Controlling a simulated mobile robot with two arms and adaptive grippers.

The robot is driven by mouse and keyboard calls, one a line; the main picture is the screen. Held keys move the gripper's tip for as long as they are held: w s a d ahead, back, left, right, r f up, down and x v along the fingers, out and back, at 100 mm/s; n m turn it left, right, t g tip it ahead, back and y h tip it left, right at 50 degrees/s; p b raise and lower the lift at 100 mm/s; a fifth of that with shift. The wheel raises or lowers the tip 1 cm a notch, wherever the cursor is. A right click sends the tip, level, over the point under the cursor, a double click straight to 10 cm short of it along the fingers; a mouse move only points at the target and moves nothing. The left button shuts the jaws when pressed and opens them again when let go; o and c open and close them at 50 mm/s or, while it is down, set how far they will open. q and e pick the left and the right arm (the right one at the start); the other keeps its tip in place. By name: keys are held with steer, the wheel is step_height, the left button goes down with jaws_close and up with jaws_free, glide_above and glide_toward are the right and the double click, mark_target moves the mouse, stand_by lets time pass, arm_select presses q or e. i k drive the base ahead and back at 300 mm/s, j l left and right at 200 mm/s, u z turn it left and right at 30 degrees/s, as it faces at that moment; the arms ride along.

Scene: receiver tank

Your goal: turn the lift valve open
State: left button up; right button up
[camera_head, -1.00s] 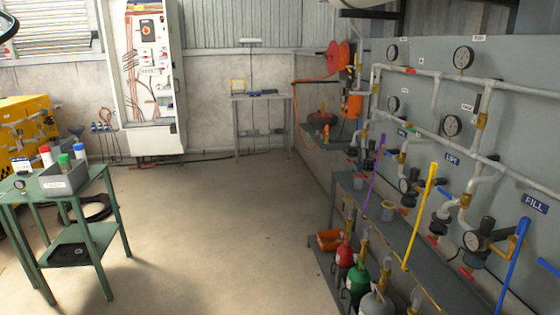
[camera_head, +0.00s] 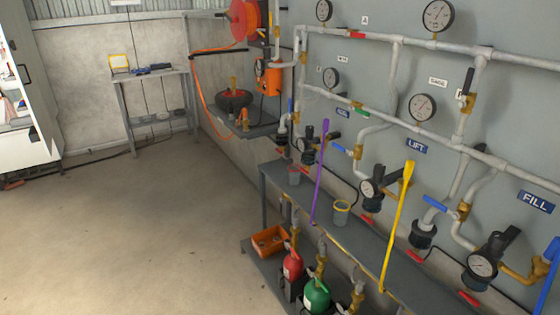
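A blue "LIFT" label (camera_head: 416,146) is on the grey panel, right of centre in the head view. Near it, a pipe branch carries a dark round gauge (camera_head: 368,189) and a black fitting. A long yellow bar (camera_head: 397,225) slants down just below the label; I cannot tell exactly where it joins the piping. A short blue lever (camera_head: 437,204) sits on a brass valve to the lower right of the label. I cannot tell for certain which handle belongs to the lift valve. Neither of my grippers is in view.
A blue "FILL" label (camera_head: 537,201) is farther right. A purple bar (camera_head: 318,183) stands to the left. A grey shelf bench (camera_head: 348,240) runs before the panel, with red (camera_head: 292,266) and green (camera_head: 316,295) cylinders below. The concrete floor (camera_head: 150,240) at left is clear.

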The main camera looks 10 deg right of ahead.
mark_target(351, 154)
steer(key=i+l+z, duration=0.1)
steer(key=i+z, duration=0.6)
steer(key=z, duration=0.25)
